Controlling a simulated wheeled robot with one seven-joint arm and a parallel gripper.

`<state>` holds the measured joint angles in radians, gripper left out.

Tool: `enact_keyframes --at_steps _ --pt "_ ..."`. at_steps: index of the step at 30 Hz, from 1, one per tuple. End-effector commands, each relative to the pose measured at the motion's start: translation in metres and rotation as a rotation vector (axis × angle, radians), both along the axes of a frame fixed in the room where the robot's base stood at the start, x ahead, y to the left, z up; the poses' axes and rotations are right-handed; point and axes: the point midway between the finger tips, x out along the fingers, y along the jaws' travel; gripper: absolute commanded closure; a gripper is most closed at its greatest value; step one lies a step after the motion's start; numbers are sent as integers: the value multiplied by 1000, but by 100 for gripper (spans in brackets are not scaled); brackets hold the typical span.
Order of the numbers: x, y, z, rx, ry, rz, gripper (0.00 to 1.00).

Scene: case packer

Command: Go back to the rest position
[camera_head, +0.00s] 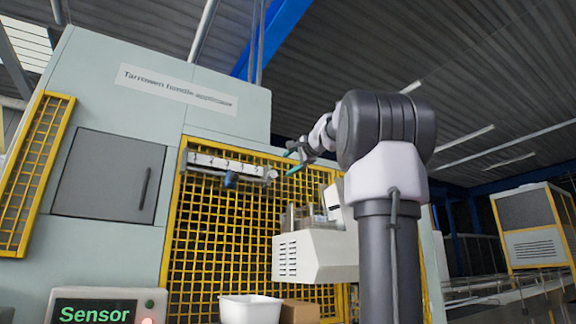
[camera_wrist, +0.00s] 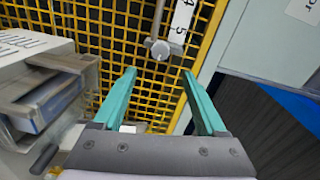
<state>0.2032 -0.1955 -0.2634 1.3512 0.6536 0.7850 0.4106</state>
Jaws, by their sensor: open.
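My gripper (camera_head: 293,158) is raised at the end of my arm, in front of the yellow mesh guard (camera_head: 205,240). In the wrist view its two green fingers (camera_wrist: 162,100) stand wide apart with nothing between them. A numbered white rail (camera_head: 225,164) runs along the top of the mesh to the left of my gripper. In the wrist view a grey knob (camera_wrist: 160,50) on a short stem hangs by the rail's number 5, beyond the fingertips and apart from them.
A white machine unit (camera_head: 320,255) juts out below my gripper; it is close on the left in the wrist view (camera_wrist: 35,60). A white bin (camera_head: 250,310) and a cardboard box (camera_head: 300,312) stand low in front. A Sensor panel (camera_head: 95,312) is at lower left. A grey cabinet door (camera_head: 108,175) is shut.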

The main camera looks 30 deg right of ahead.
Motion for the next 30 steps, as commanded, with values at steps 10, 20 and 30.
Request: enact_keyframes --at_steps 10,20,30 --pt "0 0 0 0 0 0 26" --pt "-21 49 -87 -115 160 90 26" --pt "-118 154 -306 -495 502 365 26"
